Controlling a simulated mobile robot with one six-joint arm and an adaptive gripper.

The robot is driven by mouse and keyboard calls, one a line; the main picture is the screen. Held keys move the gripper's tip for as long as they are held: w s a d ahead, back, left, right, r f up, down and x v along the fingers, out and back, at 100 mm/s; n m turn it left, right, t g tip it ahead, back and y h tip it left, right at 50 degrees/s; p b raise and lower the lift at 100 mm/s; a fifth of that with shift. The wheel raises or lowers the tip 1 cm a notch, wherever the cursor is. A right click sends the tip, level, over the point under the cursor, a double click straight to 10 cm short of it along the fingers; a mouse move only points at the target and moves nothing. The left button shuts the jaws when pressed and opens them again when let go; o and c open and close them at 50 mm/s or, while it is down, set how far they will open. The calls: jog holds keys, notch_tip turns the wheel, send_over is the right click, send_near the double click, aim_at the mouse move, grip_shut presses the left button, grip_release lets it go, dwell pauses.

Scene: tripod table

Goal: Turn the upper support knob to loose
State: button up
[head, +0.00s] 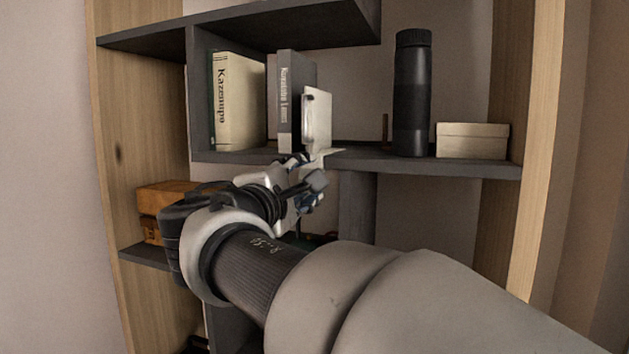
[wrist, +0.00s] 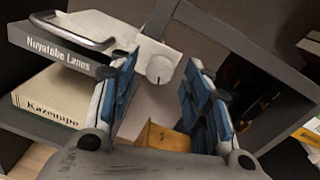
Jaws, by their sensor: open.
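A round white knob (wrist: 160,69) with a short dark mark on its face shows in the wrist view, beside a white plate (wrist: 138,45). A pale upright plate (head: 317,118) with a flat ledge stands at the shelf edge in the head view; the knob cannot be made out there. My gripper (head: 304,181) is just below this plate. In the wrist view my gripper (wrist: 160,75) is open, its blue-padded fingers on either side of the knob with gaps showing. Nothing is held. I cannot tell how far the knob is in depth.
Books (head: 238,102) stand in the shelf cubby left of the plate. A black bottle (head: 411,95) and a cream box (head: 472,141) stand to its right on the dark shelf (head: 440,166). An orange-brown box (head: 165,197) sits lower left. A curved metal handle (wrist: 75,32) shows in the wrist view.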

jog(key=v, duration=1.1)
jog(key=shift+s, duration=0.35)
jog(key=shift+a, duration=0.15)
jog(key=s+d+f+m+g, duration=0.4)
jog(key=d+f+g, duration=0.1)
jog(key=d+f, duration=0.55)
jog(key=s+d+f+m+g, duration=0.3)
jog(key=s+d+f+g, duration=0.15)
jog(key=d+f, duration=0.55)
jog(key=s+f+m+g+y, duration=0.3)
jog(key=s+f+m+y, duration=0.3)
jog(key=s+f+m, duration=0.3)
jog(key=s+f, duration=0.4)
jog(key=shift+s+d+f+m, duration=0.15)
jog(key=shift+s+m, duration=0.15)
